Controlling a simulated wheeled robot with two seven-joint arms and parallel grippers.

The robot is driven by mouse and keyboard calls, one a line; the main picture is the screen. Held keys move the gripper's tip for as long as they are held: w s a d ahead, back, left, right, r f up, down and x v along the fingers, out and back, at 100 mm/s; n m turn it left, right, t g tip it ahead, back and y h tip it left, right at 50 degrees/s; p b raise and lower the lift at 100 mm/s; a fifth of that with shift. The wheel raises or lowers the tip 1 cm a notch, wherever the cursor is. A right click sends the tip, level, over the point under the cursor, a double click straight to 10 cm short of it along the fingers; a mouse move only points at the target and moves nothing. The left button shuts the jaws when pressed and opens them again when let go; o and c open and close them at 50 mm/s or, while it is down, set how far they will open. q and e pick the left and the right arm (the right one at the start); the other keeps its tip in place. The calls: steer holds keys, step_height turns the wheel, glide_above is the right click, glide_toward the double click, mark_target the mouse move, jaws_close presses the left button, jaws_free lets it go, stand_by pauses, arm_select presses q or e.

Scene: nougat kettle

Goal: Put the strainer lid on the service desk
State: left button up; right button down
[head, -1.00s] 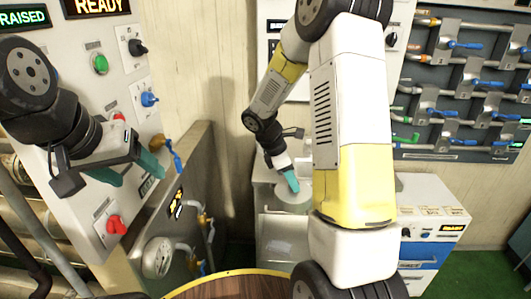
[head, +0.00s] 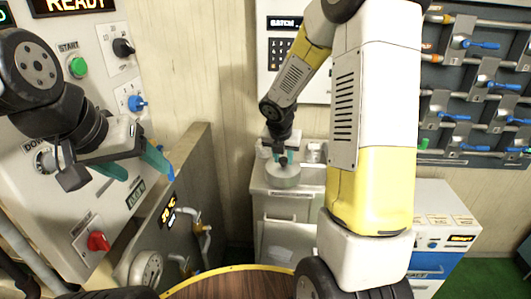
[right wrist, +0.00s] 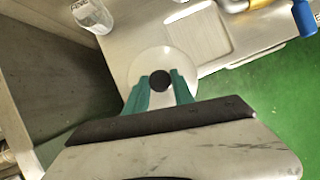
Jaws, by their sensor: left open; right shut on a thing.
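The strainer lid (head: 283,178) is a round grey disc with a black knob. My right gripper (head: 282,158) is shut on the knob, pointing down with the disc below its fingers. The right wrist view shows the lid (right wrist: 150,66) under the teal fingers (right wrist: 160,88), with the knob between them. The service desk (head: 262,197) is a pale grey cabinet against the back wall. The lid overlaps its top in both views; I cannot tell whether they touch. My left gripper (head: 133,168) is open and empty by the control panel at left.
A clear labelled container (right wrist: 92,14) stands on the desk near the lid. A shallow square recess (right wrist: 198,38) lies in the desk top. The wooden round top (head: 225,287) with a yellow rim is in front. A white cabinet (head: 445,222) stands to the right.

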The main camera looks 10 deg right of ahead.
steer(key=w, duration=0.1)
steer(key=w+a, duration=0.1)
steer(key=w, duration=0.3)
steer(key=shift+w+a+f, duration=0.25)
steer(key=shift+a, duration=0.05)
steer(key=shift+w+f, duration=0.1)
steer(key=shift+f, duration=1.7)
steer(key=shift+f, duration=0.1)
steer(key=c, duration=1.1)
jaws_free()
steer(key=shift+o, duration=0.2)
